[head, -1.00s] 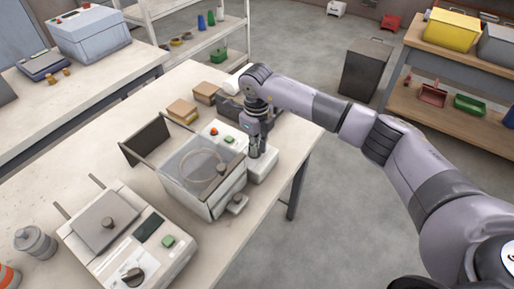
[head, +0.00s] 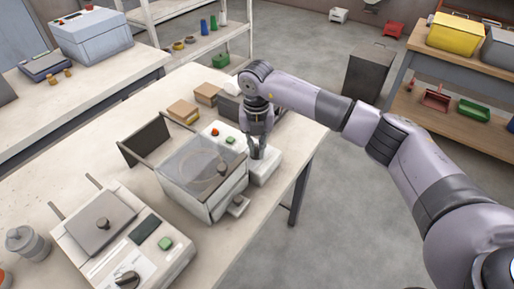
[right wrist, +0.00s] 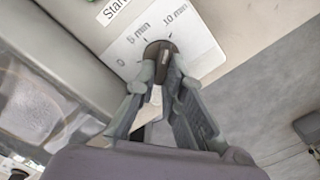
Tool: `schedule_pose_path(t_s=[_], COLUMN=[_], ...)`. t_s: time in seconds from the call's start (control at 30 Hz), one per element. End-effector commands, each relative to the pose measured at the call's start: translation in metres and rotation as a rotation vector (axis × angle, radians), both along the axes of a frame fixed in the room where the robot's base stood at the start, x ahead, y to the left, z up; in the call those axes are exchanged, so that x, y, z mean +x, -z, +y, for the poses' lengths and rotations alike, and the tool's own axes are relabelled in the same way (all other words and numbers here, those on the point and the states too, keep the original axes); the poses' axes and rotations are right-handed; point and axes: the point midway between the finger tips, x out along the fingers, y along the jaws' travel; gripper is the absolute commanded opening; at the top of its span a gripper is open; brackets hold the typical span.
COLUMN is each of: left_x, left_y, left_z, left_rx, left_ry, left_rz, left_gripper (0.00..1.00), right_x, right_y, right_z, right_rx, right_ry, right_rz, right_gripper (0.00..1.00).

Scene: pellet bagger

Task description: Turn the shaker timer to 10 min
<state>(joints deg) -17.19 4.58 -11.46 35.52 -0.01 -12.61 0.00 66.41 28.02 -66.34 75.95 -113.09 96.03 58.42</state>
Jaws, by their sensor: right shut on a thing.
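The shaker (head: 203,178) is a white machine with a clear-lidded box, on the near table in the head view. Its timer knob (right wrist: 158,54) is dark and round, on a white panel marked 0, 5 min and 10 min in the right wrist view. My right gripper (right wrist: 163,75) points at the panel from above and is shut on the knob, with a finger on each side. In the head view the right gripper (head: 256,150) hides the knob. A light mark shows on the knob, but its exact reading is hard to tell. My left gripper is not in view.
A second device (head: 125,245) with a dark knob and green button stands at the front left. Small boxes (head: 206,93) stand behind the shaker. The table's right edge (head: 309,158) is close to my right gripper, with open floor beyond.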

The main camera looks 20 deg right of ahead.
Motion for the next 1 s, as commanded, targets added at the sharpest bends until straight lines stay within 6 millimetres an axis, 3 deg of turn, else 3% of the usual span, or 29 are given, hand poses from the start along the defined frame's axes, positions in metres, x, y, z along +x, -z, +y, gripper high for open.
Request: schedule_pose_path(t_s=[0.3,0.8,0.83,1.0], left_x=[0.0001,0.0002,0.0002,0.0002], left_y=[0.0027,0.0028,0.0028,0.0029], left_z=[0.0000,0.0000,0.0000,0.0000], left_rx=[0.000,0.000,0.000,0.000], left_ry=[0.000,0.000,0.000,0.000], left_rz=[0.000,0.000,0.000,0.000], left_gripper=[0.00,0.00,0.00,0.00], right_x=[0.0012,0.0015,0.0015,0.0012], right_y=[-0.0013,-0.0017,-0.0017,-0.0012], right_z=[0.0008,0.0009,0.0009,0.0009], right_rx=[0.001,0.002,0.002,0.001], right_ry=[0.105,0.123,0.123,0.121], right_rz=[-0.004,-0.004,-0.004,-0.003], right_gripper=[0.00,0.00,0.11,0.23])
